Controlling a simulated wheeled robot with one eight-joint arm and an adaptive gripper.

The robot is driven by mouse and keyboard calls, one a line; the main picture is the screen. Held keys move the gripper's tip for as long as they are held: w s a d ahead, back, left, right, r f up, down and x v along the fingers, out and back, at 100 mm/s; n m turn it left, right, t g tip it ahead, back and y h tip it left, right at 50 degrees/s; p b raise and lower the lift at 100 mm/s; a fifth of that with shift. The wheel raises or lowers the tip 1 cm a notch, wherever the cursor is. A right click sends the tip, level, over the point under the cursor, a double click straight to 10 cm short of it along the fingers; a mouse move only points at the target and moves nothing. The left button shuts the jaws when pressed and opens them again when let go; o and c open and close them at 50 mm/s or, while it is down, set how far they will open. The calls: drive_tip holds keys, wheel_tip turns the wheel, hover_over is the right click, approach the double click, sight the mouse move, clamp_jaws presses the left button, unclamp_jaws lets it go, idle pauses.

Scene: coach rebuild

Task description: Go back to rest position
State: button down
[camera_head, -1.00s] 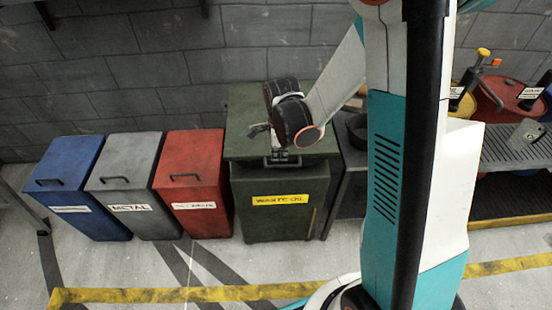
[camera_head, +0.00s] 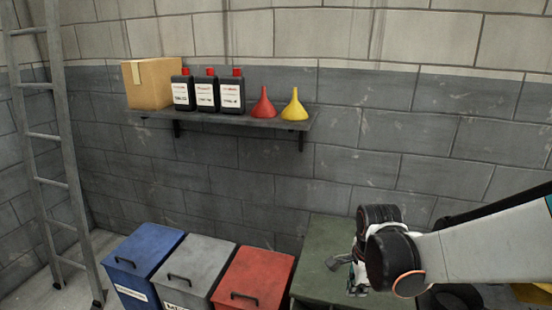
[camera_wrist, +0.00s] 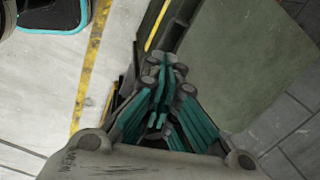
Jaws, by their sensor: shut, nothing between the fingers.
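My gripper (camera_head: 350,275) is at the end of my arm, in front of the green waste oil bin (camera_head: 325,252) at the lower right of the head view. In the wrist view my gripper (camera_wrist: 166,62) has its fingers drawn together, with nothing between them. The bin's green surface (camera_wrist: 250,60) lies beyond the fingers to the right. The gripper's fingertips are small and partly unclear in the head view.
Blue (camera_head: 145,255), grey (camera_head: 198,265) and red (camera_head: 257,275) bins stand left of the green one. A wall shelf (camera_head: 230,121) above holds a box (camera_head: 152,85), bottles (camera_head: 206,92) and funnels (camera_head: 293,106). A ladder (camera_head: 50,140) leans at left. Yellow floor tape (camera_wrist: 90,70) shows.

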drive_tip(key=s+a+r+n+t, duration=0.1)
drive_tip(key=s+r+n+t, duration=0.4)
drive_tip(key=s+r+n, duration=0.7)
drive_tip(key=shift+s+a+r+n+b, duration=0.15)
drive_tip(key=shift+s+a+n+b, duration=0.5)
drive_tip(key=shift+n, duration=2.75)
drive_tip(key=shift+s+d, duration=0.25)
drive_tip(key=shift+d, duration=0.1)
